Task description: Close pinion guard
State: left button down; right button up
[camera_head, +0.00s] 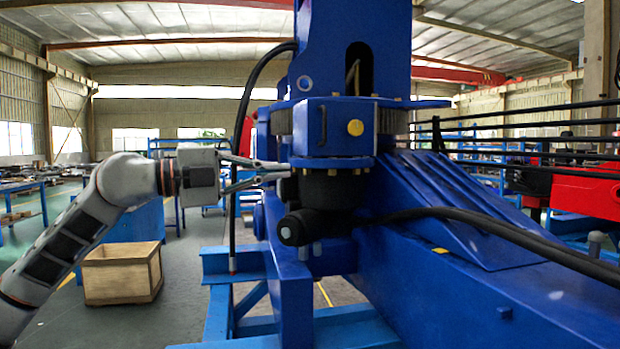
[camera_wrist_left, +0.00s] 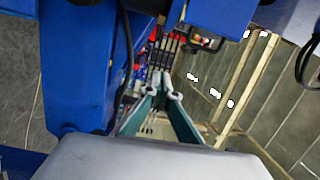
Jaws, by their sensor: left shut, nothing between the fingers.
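The blue pinion guard (camera_head: 338,127) is a boxy housing with a round yellow cap on its face, at the foot of the blue crane column (camera_head: 352,50) in the head view. I cannot tell from this angle how far it stands open. My left gripper (camera_head: 289,169) comes in from the left, its fingertips just below and left of the guard, beside the dark round drive unit (camera_head: 330,188). In the wrist view the left fingertips (camera_wrist_left: 170,86) come together with nothing between them. Whether they touch the blue metal is unclear. My right gripper is out of view.
A thick black hose (camera_head: 480,222) runs right from the drive unit across the blue base beam (camera_head: 450,290). A black cable (camera_head: 238,150) hangs behind my left gripper. A wooden crate (camera_head: 122,275) stands on the floor at left. In the wrist view a dark handle (camera_wrist_left: 205,42) shows on blue metal.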

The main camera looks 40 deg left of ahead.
aim_at(307, 149)
pick_arm(q)
notch_tip(307, 149, up, 3)
jog(key=s+a+n+y+b, duration=0.1)
jog(key=a+y, duration=0.1)
jog(key=y, duration=0.1)
jog(key=w+p, duration=0.7)
jog(key=w, duration=0.4)
jog(key=shift+r+t+p, duration=0.15)
jog(key=shift+t+p, duration=0.25)
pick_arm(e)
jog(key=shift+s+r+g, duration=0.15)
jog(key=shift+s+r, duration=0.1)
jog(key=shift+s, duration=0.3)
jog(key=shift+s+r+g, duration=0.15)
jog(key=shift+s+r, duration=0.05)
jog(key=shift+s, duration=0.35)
pick_arm(q)
jog(key=shift+w+a, duration=0.1)
jog(key=shift+a, duration=0.05)
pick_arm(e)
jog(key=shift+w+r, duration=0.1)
